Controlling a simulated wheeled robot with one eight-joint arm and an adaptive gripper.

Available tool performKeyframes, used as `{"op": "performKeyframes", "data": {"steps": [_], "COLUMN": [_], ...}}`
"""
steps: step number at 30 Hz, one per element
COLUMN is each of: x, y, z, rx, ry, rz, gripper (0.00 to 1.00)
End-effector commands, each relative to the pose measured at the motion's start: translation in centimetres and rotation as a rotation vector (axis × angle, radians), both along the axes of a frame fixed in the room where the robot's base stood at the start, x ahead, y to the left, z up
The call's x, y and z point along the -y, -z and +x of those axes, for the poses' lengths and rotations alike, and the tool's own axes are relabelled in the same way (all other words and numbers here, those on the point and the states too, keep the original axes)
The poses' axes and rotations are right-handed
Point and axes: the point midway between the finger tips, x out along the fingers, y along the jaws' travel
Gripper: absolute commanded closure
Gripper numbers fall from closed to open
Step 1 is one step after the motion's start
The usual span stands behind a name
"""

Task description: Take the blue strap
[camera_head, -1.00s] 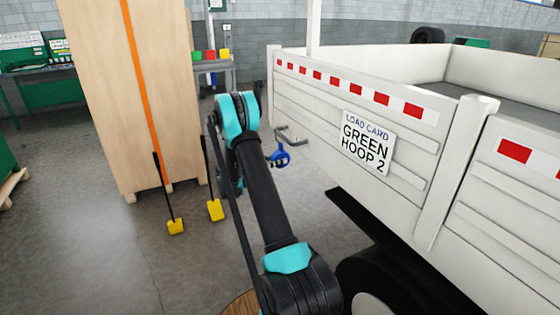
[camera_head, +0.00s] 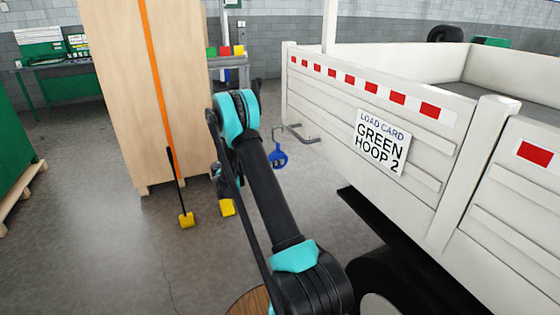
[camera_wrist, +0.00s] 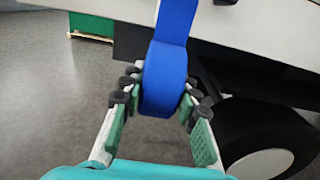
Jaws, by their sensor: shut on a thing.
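The blue strap (camera_wrist: 164,80) is a broad blue roll with a flat band rising from its top. In the wrist view my gripper (camera_wrist: 162,97) has its green-backed fingers on both sides of the roll, shut on it. I cannot tell whether the band still touches the bracket.
The white truck side (camera_head: 350,85) with its load card (camera_head: 381,142) reading "GREEN HOOP 2" lies to the right, above a black wheel (camera_wrist: 265,140). A tall wooden crate (camera_head: 135,110) with an orange strap (camera_head: 158,80) stands left.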

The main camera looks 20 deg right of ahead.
Motion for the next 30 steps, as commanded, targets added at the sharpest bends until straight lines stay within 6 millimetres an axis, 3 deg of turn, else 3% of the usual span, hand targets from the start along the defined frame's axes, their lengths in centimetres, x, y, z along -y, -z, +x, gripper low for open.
{"op": "performKeyframes", "data": {"steps": [15, 30], "x": [-3.5, -3.5], "y": [0.0, -0.3], "z": [-0.1, 0.4], "rx": [0.0, 0.0], "ry": [-0.001, -0.034], "rz": [-0.001, -0.001], "gripper": [1.0, 1.0]}}
